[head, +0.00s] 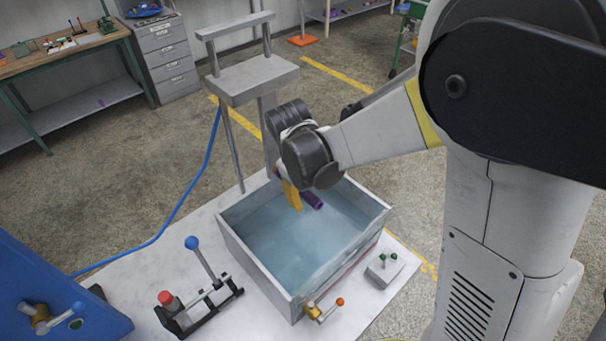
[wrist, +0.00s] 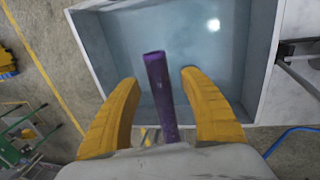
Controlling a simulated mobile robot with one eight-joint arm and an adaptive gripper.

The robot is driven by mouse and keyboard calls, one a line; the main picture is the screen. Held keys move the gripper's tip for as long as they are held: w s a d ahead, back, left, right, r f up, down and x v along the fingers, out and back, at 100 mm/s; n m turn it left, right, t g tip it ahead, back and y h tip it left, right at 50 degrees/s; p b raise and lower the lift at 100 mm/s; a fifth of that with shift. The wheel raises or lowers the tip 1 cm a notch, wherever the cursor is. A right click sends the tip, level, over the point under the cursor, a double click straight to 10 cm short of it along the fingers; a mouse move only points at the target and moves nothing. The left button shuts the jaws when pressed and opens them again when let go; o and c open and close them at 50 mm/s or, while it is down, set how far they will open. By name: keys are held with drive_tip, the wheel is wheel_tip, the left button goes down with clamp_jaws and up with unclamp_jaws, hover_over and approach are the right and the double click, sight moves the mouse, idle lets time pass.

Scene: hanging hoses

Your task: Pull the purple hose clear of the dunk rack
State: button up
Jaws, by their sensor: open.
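The purple hose (head: 312,200) shows as a short piece below my gripper in the head view, over the water tank. In the wrist view the purple hose (wrist: 158,90) stands between my two yellow fingers, with a gap on each side. My gripper (wrist: 160,85) is open around it; in the head view my gripper (head: 293,195) points down over the tank. The dunk rack (head: 252,80) is a grey frame with posts and a block at the tank's back left. My wrist hides the hose's upper part and any contact with the rack.
The grey tank (head: 262,268) holds water and stands on a pale table. A lever clamp (head: 205,295) with a blue knob sits at its left. A valve with an orange knob (head: 340,301) is on the front. A blue hose (head: 185,195) hangs at the rack's left.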

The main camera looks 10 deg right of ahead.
drive_tip(key=shift+w+f, duration=0.1)
drive_tip(key=shift+f, duration=0.35)
drive_tip(key=shift+c, duration=0.2)
clamp_jaws()
drive_tip(key=shift+s+d, duration=0.5)
drive_tip(key=shift+s, duration=0.15)
idle(0.4)
drive_tip(key=shift+s+d+b, duration=0.15)
drive_tip(key=shift+s+d, duration=0.5)
drive_tip(key=shift+s, duration=0.35)
drive_tip(key=shift+s+d+b, duration=0.15)
drive_tip(key=shift+s+d, duration=0.5)
drive_tip(key=shift+s, duration=0.3)
drive_tip(key=shift+s+d+r+p, duration=0.45)
drive_tip(key=shift+s+r+p, duration=0.2)
drive_tip(key=shift+r, duration=0.15)
drive_tip(key=shift+s+d+r+p, duration=0.4)
drive_tip(key=shift+s+r+p, duration=0.2)
drive_tip(key=shift+r, duration=0.15)
